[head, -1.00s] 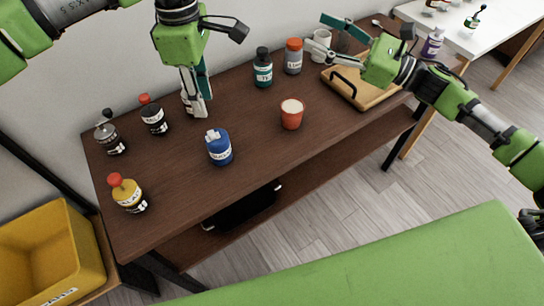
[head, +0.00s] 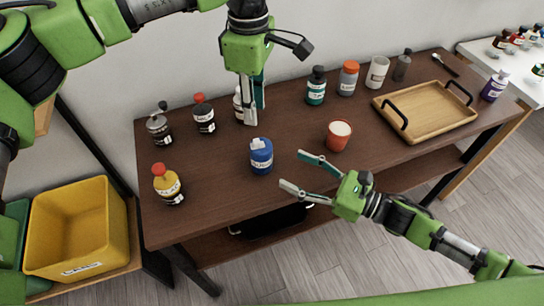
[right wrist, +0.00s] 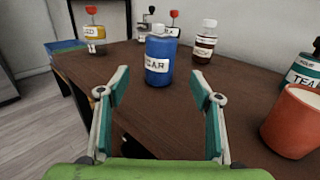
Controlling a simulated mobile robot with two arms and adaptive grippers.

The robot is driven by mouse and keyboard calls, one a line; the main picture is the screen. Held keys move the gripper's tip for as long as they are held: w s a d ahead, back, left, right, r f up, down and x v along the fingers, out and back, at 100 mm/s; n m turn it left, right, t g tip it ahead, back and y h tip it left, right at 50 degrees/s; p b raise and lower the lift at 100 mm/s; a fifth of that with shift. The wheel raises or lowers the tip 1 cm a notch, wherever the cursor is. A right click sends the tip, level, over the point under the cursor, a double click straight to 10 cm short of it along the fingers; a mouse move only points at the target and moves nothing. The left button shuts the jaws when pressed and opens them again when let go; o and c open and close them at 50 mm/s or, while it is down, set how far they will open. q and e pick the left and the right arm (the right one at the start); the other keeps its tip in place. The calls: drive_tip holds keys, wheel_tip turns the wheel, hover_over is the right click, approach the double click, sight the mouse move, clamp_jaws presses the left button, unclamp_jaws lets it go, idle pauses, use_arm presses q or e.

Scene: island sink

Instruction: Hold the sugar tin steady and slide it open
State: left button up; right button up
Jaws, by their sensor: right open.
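The blue sugar tin (head: 261,160) stands upright on the brown table, with a pale piece on its top. In the right wrist view the tin (right wrist: 158,66) stands ahead between my fingers, its white label partly readable as "GAR". My right gripper (head: 293,171) is open and empty, low over the table to the right of the tin, fingers pointing at it and apart from it. My left gripper (head: 254,112) hangs fingers down behind the tin, in front of a white-capped bottle (head: 238,104) that it partly hides. Its finger gap is not clear.
A red cup (head: 338,138) stands right of the tin, close to my right gripper. A teal bottle (head: 316,88) stands behind; a wooden tray (head: 426,112) lies right. The table's front edge is near.

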sight(271, 159)
drive_tip(key=x, duration=1)
drive_tip(key=shift+w+a, duration=0.1)
drive_tip(key=shift+a, duration=0.15)
drive_tip(key=c, duration=1.3)
